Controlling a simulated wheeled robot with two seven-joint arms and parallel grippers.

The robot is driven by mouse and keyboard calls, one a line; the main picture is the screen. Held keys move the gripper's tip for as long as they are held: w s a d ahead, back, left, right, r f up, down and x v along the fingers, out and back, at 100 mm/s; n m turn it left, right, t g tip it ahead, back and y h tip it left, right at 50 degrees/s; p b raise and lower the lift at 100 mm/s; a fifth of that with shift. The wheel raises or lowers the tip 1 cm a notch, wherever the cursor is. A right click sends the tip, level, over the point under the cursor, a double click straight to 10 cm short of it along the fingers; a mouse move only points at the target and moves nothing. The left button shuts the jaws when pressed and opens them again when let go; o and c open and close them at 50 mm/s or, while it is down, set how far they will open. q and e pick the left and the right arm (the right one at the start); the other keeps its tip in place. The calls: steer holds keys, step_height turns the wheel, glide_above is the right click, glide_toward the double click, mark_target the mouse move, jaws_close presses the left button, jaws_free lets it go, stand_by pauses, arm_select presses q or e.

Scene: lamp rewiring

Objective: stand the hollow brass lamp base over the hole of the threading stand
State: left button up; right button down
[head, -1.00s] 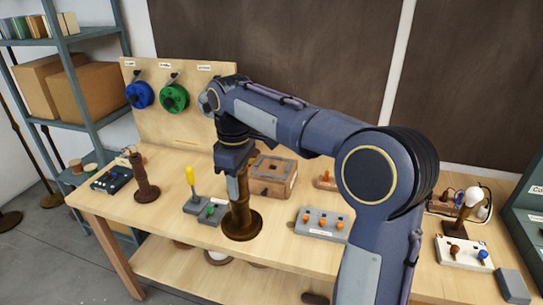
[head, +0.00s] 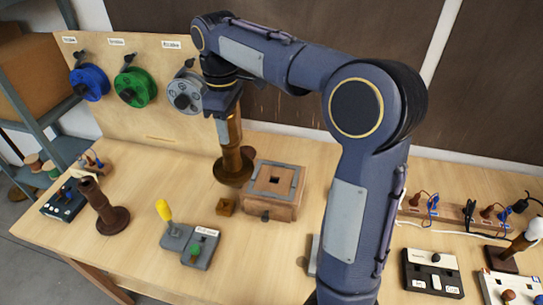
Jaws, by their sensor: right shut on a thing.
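The brass lamp base (head: 232,160), a brown column with a round flared foot, is upright in my right gripper (head: 226,112), which is shut on its upper part. The threading stand (head: 270,207) is a wooden box with a grey-framed top and a dark square hole (head: 275,180). The foot of the base shows just left of and behind the stand's top, clear of the hole in the picture. Its height above the table is hard to tell. The gripper hides the top of the base. My left gripper is out of view.
A dark brown lamp base (head: 103,208) stands at the left. A small brass block (head: 227,207) lies beside the stand. Blue, green and grey reels (head: 185,95) hang on the back board.

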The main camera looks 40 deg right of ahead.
steer(key=d+f+b, duration=0.1)
steer(key=d+f, duration=1.1)
steer(key=d, duration=0.1)
steer(key=shift+d+f, duration=0.15)
steer(key=shift+f, duration=0.1)
steer(key=shift+f, duration=0.2)
steer(key=c, duration=0.9)
jaws_free()
steer(key=shift+o, duration=0.2)
